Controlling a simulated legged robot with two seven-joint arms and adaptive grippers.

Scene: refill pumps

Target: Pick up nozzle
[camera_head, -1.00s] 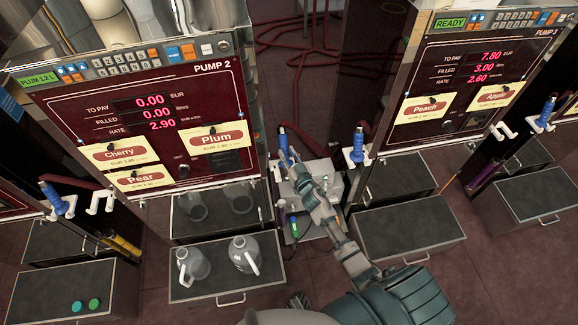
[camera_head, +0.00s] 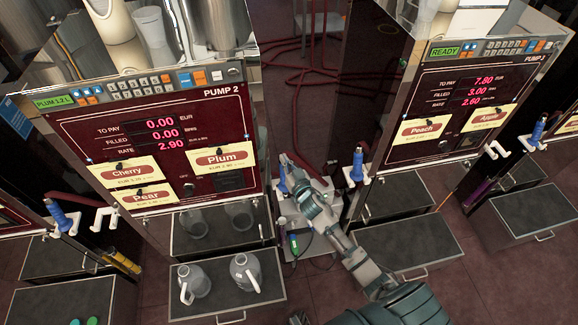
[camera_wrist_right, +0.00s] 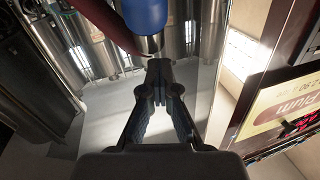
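A blue-handled nozzle (camera_head: 282,180) stands upright beside the right side of Pump 2. My right gripper (camera_head: 291,167) is right next to it. In the right wrist view the nozzle's blue grip (camera_wrist_right: 146,14) and metal collar (camera_wrist_right: 149,45) are just beyond the fingertips (camera_wrist_right: 160,66). The two fingertips are together. I see nothing thick between them, and the nozzle's lower part is hidden behind them. Another blue nozzle (camera_head: 357,166) hangs by Pump 3. My left gripper is not in view.
Pump 2 (camera_head: 75,125) and Pump 3 (camera_head: 400,155) flank the gap where my arm reaches. Two grey jugs (camera_head: 194,281) (camera_head: 245,272) stand on Pump 2's tray (camera_head: 215,308). Red hoses (camera_head: 300,72) lie behind. A grey box (camera_head: 315,238) with cables sits below my gripper.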

